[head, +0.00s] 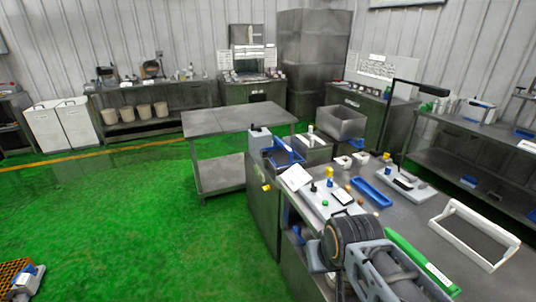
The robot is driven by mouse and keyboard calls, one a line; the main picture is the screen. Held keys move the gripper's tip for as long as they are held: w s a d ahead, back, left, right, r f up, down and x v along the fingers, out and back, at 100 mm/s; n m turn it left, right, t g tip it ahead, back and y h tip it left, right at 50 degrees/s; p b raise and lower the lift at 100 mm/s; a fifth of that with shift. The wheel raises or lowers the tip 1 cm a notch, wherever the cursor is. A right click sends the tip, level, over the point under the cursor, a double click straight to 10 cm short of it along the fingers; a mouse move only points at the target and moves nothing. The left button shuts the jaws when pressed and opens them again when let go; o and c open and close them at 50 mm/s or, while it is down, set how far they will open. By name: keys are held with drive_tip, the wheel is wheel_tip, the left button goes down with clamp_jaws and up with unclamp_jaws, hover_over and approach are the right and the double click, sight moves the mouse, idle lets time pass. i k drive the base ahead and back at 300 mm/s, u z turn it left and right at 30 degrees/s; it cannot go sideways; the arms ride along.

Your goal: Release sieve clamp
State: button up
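I cannot pick out a sieve clamp with certainty. A dark, ribbed round body (352,236) with grey curved parts around it fills the bottom of the head view, in front of the bench. I cannot tell whether it is equipment or part of my arm. It hides part of the bench's near edge. The steel workbench (432,256) carries a pale board (325,203) with small fittings and a pale device (405,187) with a dark handle. No gripper fingertips can be made out.
A blue tray (371,192), a long green bar (422,262) and a white frame (474,236) lie on the bench. A bare steel table (238,119) stands behind. An orange grid (13,275) is at bottom left. The green floor (130,220) to the left is mostly clear.

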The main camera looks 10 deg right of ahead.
sight(265, 153)
drive_tip(key=u, duration=0.35)
drive_tip(key=i, duration=1.2)
drive_tip(key=u, duration=0.4)
drive_tip(key=i, duration=2.25)
drive_tip(key=z, duration=0.65)
drive_tip(key=i, duration=0.45)
drive_tip(key=z, duration=0.2)
